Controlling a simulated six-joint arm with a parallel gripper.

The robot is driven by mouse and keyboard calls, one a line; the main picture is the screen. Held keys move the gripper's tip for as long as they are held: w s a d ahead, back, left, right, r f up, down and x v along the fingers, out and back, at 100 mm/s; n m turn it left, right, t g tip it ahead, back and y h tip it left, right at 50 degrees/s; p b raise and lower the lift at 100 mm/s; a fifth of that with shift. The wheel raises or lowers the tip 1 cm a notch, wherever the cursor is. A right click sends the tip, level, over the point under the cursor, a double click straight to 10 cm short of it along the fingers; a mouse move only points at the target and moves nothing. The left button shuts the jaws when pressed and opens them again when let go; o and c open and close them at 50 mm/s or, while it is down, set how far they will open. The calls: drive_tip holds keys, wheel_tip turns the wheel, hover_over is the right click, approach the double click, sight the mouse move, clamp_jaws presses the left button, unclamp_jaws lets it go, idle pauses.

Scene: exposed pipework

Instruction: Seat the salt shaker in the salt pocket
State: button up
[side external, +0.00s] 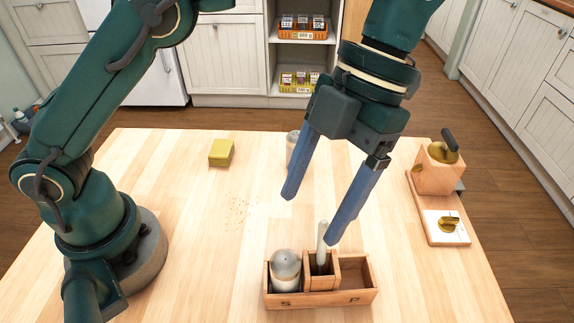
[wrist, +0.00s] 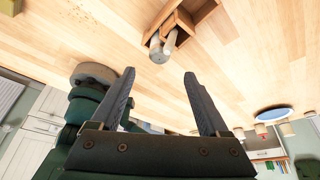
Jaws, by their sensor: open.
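A wooden caddy (side external: 322,298) stands at the table's front, its front marked S at left and P at right. A pale shaker with a rounded grey metal top (side external: 286,268) stands upright in the S pocket; its lower part is hidden by the caddy's front wall. The caddy (wrist: 208,10) and shaker (wrist: 157,50) also show in the wrist view. My gripper (side external: 311,217) is open and empty, above and behind the caddy, apart from the shaker. Its spread fingers (wrist: 159,73) show in the wrist view with nothing between them.
The middle pocket holds an upright pale stick (side external: 322,235); the P pocket (side external: 356,272) looks empty. A second shaker (side external: 292,142) stands behind my gripper, partly hidden. A yellow sponge (side external: 221,152) lies farther back, crumbs (side external: 240,208) before it.

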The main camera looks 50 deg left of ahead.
drive_tip(key=a+r+n+t+h, duration=0.1)
drive_tip(key=a+r+n+t, duration=0.15)
drive_tip(key=a+n, duration=0.45)
drive_tip(key=a+r+n+t+h, duration=0.1)
drive_tip(key=a+r+n+t, duration=0.15)
drive_tip(key=n, duration=0.85)
drive_tip(key=s+a+f+n+t, duration=0.2)
drive_tip(key=a+n, duration=0.2)
drive_tip(key=n, duration=0.5)
drive_tip(key=s+a+f+n+t+y, duration=0.1)
drive_tip(key=s+a+f+n+t, duration=0.1)
drive_tip(key=n, duration=0.8)
drive_tip(key=shift+s+a+f+t+y, duration=0.2)
drive_tip(key=shift+s+a+t+y, duration=0.3)
drive_tip(key=shift+a, duration=0.55)
